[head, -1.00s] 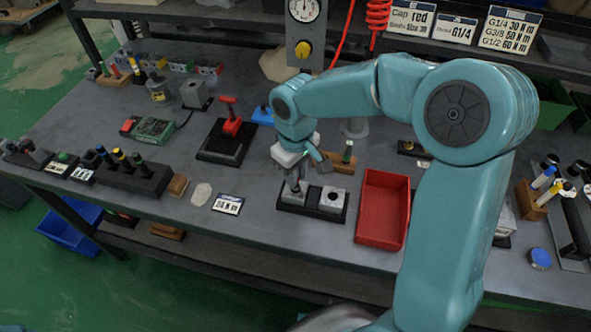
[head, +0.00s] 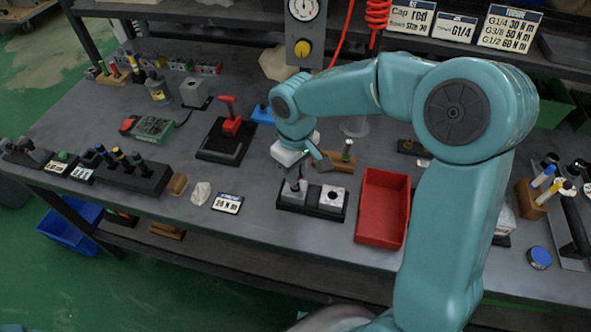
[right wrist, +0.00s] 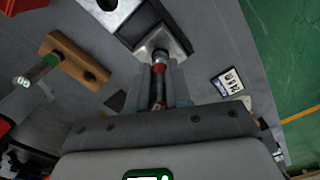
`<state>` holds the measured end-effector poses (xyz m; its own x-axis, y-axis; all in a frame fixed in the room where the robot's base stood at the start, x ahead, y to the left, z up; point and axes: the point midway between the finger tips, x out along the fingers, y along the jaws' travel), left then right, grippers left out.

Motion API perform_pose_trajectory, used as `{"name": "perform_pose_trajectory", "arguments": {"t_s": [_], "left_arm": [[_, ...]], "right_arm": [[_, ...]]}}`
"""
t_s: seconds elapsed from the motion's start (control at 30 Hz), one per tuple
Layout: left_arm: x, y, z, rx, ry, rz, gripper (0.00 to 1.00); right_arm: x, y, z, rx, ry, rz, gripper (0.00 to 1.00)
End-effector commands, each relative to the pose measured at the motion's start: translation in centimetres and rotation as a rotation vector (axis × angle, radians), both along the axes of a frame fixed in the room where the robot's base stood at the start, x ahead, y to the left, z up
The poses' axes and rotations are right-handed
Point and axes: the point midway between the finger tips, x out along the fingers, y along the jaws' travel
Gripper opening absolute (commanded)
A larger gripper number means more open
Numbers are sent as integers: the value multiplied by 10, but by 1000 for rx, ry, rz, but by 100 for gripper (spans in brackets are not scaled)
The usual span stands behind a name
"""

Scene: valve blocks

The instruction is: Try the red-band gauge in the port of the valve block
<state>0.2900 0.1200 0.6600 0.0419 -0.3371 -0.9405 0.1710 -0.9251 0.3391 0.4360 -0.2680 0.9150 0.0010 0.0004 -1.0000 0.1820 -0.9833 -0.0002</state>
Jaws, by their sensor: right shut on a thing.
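The valve block (head: 312,208) is a dark base with two silver blocks at the bench front. The red-band gauge (head: 297,186) stands roughly upright at the left silver block (head: 288,199). My right gripper (right wrist: 158,95) is shut on the gauge, whose red band (right wrist: 158,68) shows just beyond the fingers in the right wrist view. The gauge's far end meets the middle of the silver block (right wrist: 176,38); how deep it sits in the port I cannot tell. The right silver block (head: 332,197) has an empty dark hole. My left gripper is not in view.
A wooden stand (head: 338,167) with a green-banded gauge (head: 347,150) is close behind the valve block. A red tray (head: 383,210) stands to its right. A small label plate (head: 227,203) and a dark rack (head: 135,175) of several gauges lie to its left.

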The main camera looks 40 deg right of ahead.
Motion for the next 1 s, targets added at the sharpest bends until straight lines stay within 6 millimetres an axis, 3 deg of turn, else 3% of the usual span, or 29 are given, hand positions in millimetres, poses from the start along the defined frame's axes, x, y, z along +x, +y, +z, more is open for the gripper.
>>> {"name": "perform_pose_trajectory", "arguments": {"t_s": [1.0], "left_arm": [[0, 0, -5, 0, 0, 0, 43]], "right_arm": [[0, 0, -7, 0, 0, 0, 0]]}}
